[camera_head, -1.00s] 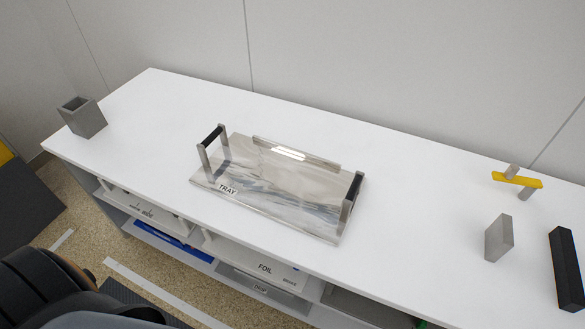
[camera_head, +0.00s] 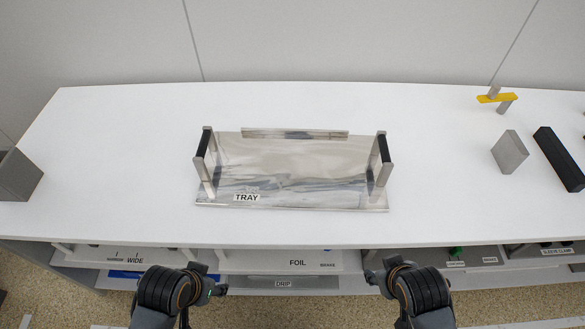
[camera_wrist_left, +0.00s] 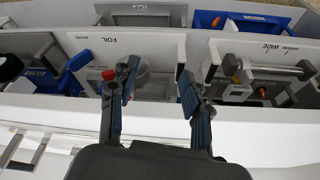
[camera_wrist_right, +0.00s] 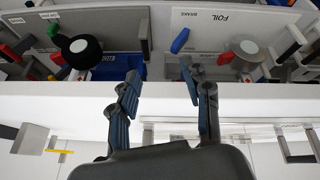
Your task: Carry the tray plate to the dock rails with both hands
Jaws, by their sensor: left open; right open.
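The tray plate (camera_head: 290,190) is a shiny metal plate lying flat on the white bench, with a TRAY label at its front left. An upright handle with a dark grip stands at each end, the left handle (camera_head: 206,160) and the right handle (camera_head: 381,160). My left gripper (camera_wrist_left: 158,82) is open and empty, in front of the bench's shelves. My right gripper (camera_wrist_right: 160,80) is open and empty, also at the bench front. Both arms show at the bottom of the head view, apart from the tray. I cannot make out dock rails.
The white bench top (camera_head: 120,215) is clear around the tray. A grey open box (camera_head: 18,176) stands at the left end. A grey block (camera_head: 509,152), a black bar (camera_head: 560,158) and a yellow piece (camera_head: 497,98) stand at the right. Labelled shelf bins (camera_head: 300,261) sit below the front edge.

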